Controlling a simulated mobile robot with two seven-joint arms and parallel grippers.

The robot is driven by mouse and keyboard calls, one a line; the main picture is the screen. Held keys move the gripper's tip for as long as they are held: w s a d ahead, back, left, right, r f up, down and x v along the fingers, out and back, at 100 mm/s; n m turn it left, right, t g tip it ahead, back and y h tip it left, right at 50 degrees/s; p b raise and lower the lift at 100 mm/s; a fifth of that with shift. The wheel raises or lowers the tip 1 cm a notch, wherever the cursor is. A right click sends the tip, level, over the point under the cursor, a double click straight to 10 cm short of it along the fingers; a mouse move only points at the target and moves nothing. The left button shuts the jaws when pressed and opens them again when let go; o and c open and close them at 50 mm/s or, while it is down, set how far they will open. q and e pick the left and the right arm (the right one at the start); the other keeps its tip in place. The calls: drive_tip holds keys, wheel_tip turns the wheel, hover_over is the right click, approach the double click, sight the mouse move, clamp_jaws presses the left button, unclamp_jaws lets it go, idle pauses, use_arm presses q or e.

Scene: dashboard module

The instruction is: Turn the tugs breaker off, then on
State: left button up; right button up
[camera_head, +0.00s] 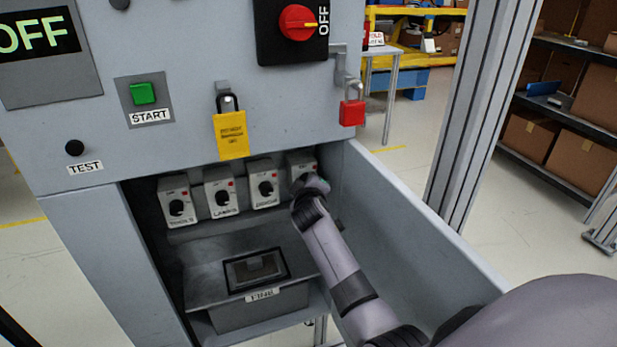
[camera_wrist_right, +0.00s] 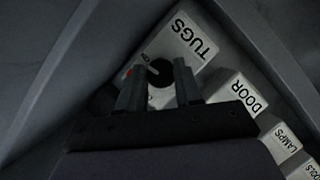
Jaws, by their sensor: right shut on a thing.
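The tugs breaker (camera_head: 300,160) is a white box at the right end of a row of breakers inside the cabinet recess. In the right wrist view its TUGS label (camera_wrist_right: 195,37) reads clearly. Its round black knob (camera_wrist_right: 160,73) has a pale pointer mark tilted to the upper left, towards small lettering; the exact setting is hard to tell. My right gripper (camera_wrist_right: 160,68) is shut on this knob, one finger on each side. In the head view my right gripper (camera_head: 312,186) covers the knob and lower part of the breaker. My left gripper is not in view.
The door (camera_head: 264,183), lamps (camera_head: 221,192) and tools (camera_head: 177,200) breakers stand left of it. A grey bin (camera_head: 235,313) sits below. A red padlock (camera_head: 352,112) and yellow tag (camera_head: 231,135) hang above.

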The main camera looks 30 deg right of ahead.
drive_tip(key=shift+m+y+p, duration=0.4)
drive_tip(key=shift+p, duration=0.05)
drive_tip(key=shift+f, duration=0.1)
drive_tip(key=o, duration=1)
drive_tip(key=p+v, duration=0.1)
drive_tip(key=v, duration=0.6)
drive_tip(key=shift+p, duration=0.3)
